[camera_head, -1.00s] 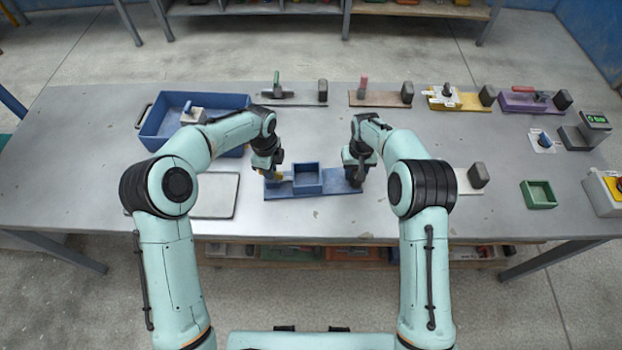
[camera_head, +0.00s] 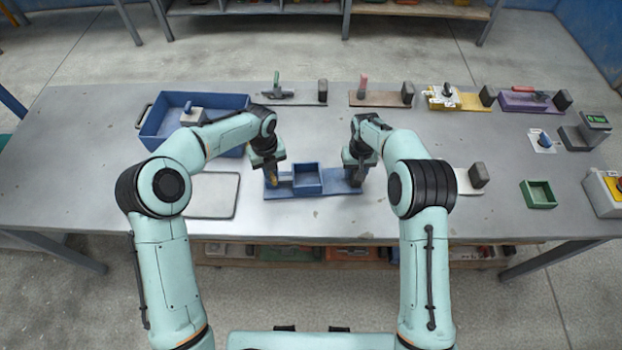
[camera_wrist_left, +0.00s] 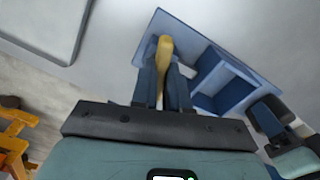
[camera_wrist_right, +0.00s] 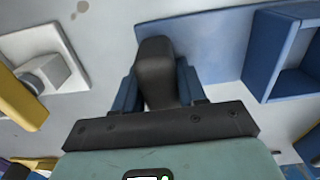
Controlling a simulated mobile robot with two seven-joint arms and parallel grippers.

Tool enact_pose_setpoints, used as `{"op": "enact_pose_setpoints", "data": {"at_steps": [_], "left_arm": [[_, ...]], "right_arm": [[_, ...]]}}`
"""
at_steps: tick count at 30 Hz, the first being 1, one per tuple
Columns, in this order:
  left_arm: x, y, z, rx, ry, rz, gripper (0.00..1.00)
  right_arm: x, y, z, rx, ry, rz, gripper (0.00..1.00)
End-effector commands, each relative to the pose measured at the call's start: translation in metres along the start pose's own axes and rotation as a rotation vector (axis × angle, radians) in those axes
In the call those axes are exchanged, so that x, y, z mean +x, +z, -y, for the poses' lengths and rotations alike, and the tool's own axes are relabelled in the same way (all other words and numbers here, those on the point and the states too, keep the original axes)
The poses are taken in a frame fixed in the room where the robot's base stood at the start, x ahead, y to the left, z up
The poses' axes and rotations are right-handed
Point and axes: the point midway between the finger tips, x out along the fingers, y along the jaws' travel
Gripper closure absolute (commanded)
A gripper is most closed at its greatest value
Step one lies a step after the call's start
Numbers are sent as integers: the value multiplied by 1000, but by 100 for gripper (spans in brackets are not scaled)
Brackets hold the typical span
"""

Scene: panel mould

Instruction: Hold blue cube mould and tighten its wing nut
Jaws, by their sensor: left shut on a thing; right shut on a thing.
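The blue cube mould (camera_head: 306,180), an open square box on a flat blue base plate (camera_head: 335,188), lies near the table's front edge. My left gripper (camera_head: 271,176) is at the plate's left end, shut on a yellow wing nut (camera_wrist_left: 164,50), which sticks out between its fingers in the left wrist view. My right gripper (camera_head: 356,178) is at the plate's right end, shut on a dark grey upright block (camera_wrist_right: 155,70). The fingers hide the sides of the block and part of the nut.
Behind stand a blue tray (camera_head: 150,139) and several other moulds, including a yellow one (camera_head: 470,101) and a purple one (camera_head: 518,103). A flat grey plate (camera_head: 212,196) lies at left. A white-based mould (camera_head: 468,187) and a green box (camera_head: 538,194) are at right.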

Motion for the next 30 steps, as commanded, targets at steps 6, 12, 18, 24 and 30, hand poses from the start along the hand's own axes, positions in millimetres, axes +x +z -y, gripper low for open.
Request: {"op": "enact_pose_setpoints", "data": {"at_steps": [6, 12, 18, 24, 30], "left_arm": [[0, 0, 0, 113, -1, 0, 100], [0, 0, 0, 166, 0, 0, 100], [0, 0, 0, 183, 0, 0, 100], [0, 0, 0, 183, 0, 0, 100], [0, 0, 0, 181, 0, 0, 60]], "right_arm": [[0, 0, 0, 0, 0, -1, 100], [-1, 0, 0, 0, -1, -1, 100], [-1, 0, 0, 0, -1, -1, 100], [-1, 0, 0, 0, -1, -1, 100], [-1, 0, 0, 0, -1, -1, 100]]}}
